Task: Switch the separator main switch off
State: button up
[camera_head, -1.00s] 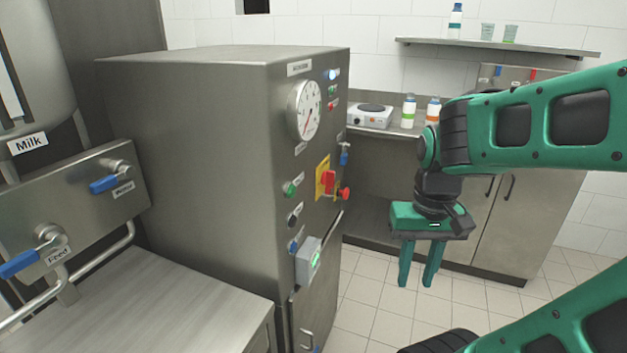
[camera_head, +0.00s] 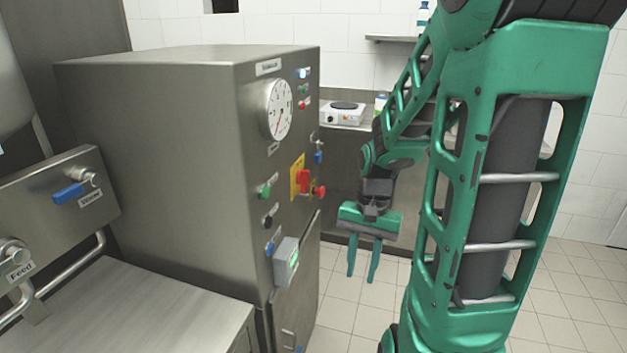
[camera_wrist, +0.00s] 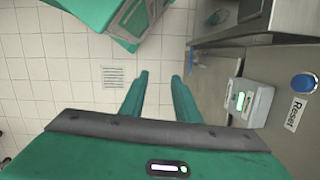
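The separator cabinet (camera_head: 170,130) is a big steel box at the centre left of the head view. On its right-hand panel is a red rotary switch (camera_head: 304,177) on a yellow plate (camera_head: 295,170), which looks like the main switch. The red handle appears roughly upright, though its exact setting is hard to read. My gripper (camera_head: 362,272) hangs with its fingers downward, to the right of the panel and lower than the switch, apart from it. In the wrist view my gripper (camera_wrist: 161,80) is open with nothing between its fingers. The switch is not visible there.
Near the switch are a red knob (camera_head: 318,192), a green button (camera_head: 264,190) and a gauge (camera_head: 278,108). A grey box with a green display (camera_head: 286,261) sticks out below; it also shows in the wrist view (camera_wrist: 245,102). Tiled floor (camera_head: 345,310) lies below my gripper.

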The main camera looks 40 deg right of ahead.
jog(key=w+f+m+t+y, duration=0.1)
jog(key=w+f+m+y, duration=0.3)
jog(key=w+f, duration=0.2)
jog(key=m+t+y, duration=0.5)
jog(key=m+t, duration=0.8)
jog(key=t, duration=0.1)
send_near(305, 182)
jog(key=x, duration=0.7)
jog(key=shift+w+d+r, duration=0.25)
jog(key=shift+w+r, duration=0.2)
jog(key=shift+r, duration=0.15)
grip_shut()
